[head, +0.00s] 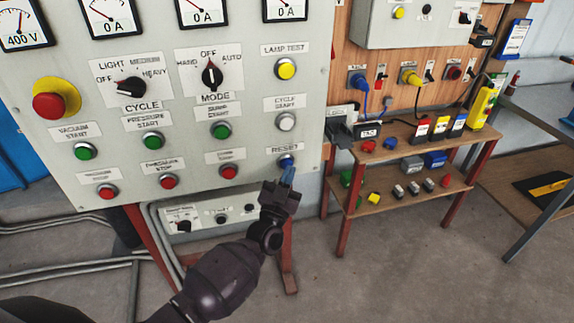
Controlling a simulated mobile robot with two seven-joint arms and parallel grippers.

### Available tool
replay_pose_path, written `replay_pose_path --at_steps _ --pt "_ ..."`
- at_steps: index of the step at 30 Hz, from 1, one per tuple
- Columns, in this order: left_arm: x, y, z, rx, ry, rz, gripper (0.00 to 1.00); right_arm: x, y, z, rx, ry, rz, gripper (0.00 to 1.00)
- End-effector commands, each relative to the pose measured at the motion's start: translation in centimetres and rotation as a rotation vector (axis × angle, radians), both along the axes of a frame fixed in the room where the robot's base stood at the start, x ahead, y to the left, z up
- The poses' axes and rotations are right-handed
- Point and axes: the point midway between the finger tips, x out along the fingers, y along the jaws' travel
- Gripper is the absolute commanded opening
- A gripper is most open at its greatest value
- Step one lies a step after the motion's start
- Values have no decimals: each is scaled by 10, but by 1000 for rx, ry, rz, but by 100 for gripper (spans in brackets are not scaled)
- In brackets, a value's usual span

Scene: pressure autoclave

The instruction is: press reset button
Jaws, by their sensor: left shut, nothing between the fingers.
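The blue reset button (287,161) sits at the lower right of the grey control panel (240,125), under a label reading RESET. My left gripper (286,178) is just below the button, with its shut fingers pointing up toward it. The fingertips look very close to the button and overlap its lower edge in the picture. I cannot tell whether they touch it. Nothing is held between the fingers. My right gripper is out of view.
The white cycle start button (286,121) and yellow lamp test button (286,69) are above the reset button. A red stop button (229,171) is to its left. A wooden shelf table (392,137) with connectors stands at the right. Floor is clear in front.

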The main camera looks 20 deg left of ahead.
Motion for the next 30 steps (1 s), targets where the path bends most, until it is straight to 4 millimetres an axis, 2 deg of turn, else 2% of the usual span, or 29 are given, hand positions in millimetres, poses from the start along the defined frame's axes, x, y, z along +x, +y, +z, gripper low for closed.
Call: replay_pose_path --at_steps 13,30 --pt "6 4 0 -1 0 0 0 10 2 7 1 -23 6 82" --pt "9 6 0 0 1 0 0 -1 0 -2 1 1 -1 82"
